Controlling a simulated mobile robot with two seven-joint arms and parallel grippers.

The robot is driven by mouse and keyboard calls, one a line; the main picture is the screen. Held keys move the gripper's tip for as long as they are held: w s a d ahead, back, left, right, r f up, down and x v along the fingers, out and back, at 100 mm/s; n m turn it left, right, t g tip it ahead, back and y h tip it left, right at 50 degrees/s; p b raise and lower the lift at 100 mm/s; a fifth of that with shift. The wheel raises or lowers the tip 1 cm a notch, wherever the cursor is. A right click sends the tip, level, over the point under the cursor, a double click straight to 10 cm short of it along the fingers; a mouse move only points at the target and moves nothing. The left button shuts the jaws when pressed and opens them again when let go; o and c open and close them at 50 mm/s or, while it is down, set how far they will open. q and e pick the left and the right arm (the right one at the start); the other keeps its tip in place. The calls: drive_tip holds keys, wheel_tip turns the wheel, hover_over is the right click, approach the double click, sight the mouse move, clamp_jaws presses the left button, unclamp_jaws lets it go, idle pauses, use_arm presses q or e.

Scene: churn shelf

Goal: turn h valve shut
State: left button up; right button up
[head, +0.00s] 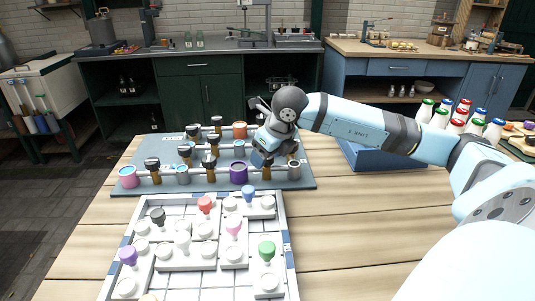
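A dark board (212,185) on the wooden table carries rows of small pipes with coloured fittings and several brass valves with black handles. One black-handled valve (152,163) stands at the front left, and another (210,160) is near the middle. I cannot read any letter marking the h valve. My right gripper (265,145) is over the right part of the board, among the fittings near its right edge. It hides parts of the valves there. Its fingertips are too small and covered to tell whether they touch a valve. My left gripper is not in view.
A white tray (291,270) with coloured knobs and white discs lies in front of the board. A blue crate (375,160) stands to the right, with capped bottles (464,110) beyond it. The table's right front (350,225) is clear.

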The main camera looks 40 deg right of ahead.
drive_tip(key=p+v, duration=0.2)
drive_tip(key=v, duration=1.1)
drive_tip(key=shift+r, duration=0.4)
